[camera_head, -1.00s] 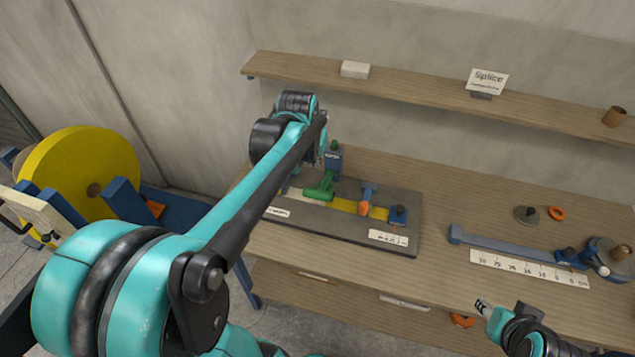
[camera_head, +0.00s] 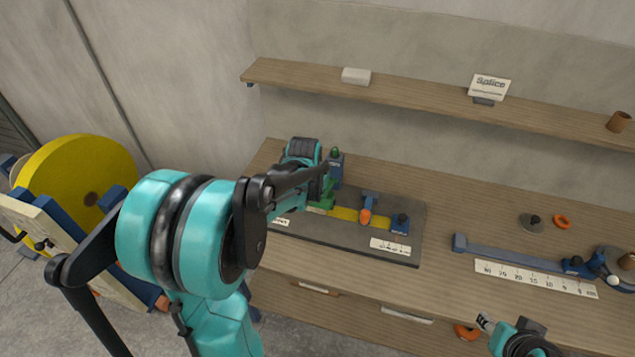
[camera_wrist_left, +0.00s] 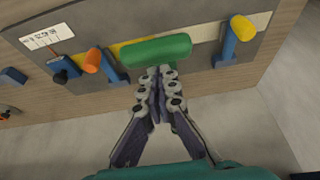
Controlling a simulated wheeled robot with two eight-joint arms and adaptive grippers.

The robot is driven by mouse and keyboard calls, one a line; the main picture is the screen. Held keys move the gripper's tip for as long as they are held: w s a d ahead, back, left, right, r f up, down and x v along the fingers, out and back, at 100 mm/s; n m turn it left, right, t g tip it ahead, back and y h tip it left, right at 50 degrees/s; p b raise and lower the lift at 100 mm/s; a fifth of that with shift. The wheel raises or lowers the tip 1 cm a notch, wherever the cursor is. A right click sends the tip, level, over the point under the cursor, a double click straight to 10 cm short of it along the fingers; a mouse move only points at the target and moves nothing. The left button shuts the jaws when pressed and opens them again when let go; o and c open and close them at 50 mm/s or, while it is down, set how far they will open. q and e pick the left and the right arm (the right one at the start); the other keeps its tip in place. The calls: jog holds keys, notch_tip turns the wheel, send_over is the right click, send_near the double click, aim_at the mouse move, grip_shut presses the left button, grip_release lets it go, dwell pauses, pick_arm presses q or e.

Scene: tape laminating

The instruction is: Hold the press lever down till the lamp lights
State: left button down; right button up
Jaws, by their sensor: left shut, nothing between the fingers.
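The green press lever (camera_head: 325,200) is at the left part of the dark board (camera_head: 350,245), partly hidden by my left arm in the head view. In the left wrist view its thick green bar (camera_wrist_left: 155,52) lies just beyond my left gripper (camera_wrist_left: 160,75). That gripper is shut and empty, its fingertips at or very near the bar; contact cannot be told. A blue post (camera_head: 337,172) with a small dark green lamp (camera_head: 336,152) on top stands behind the lever; the lamp shows no clear glow. My right gripper (camera_head: 485,322) is at the lower right, small and unclear.
An orange-tipped blue lever (camera_head: 366,214) and a blue block (camera_head: 400,223) are on the board, right of the green lever. A ruler (camera_head: 535,279) and blue rail (camera_head: 510,251) lie further right. A shelf (camera_head: 430,98) runs along the wall. A yellow roll (camera_head: 75,180) stands left.

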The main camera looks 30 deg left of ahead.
pick_arm(q)
jog(key=shift+s+f, duration=0.1)
jog(key=shift+f, duration=0.25)
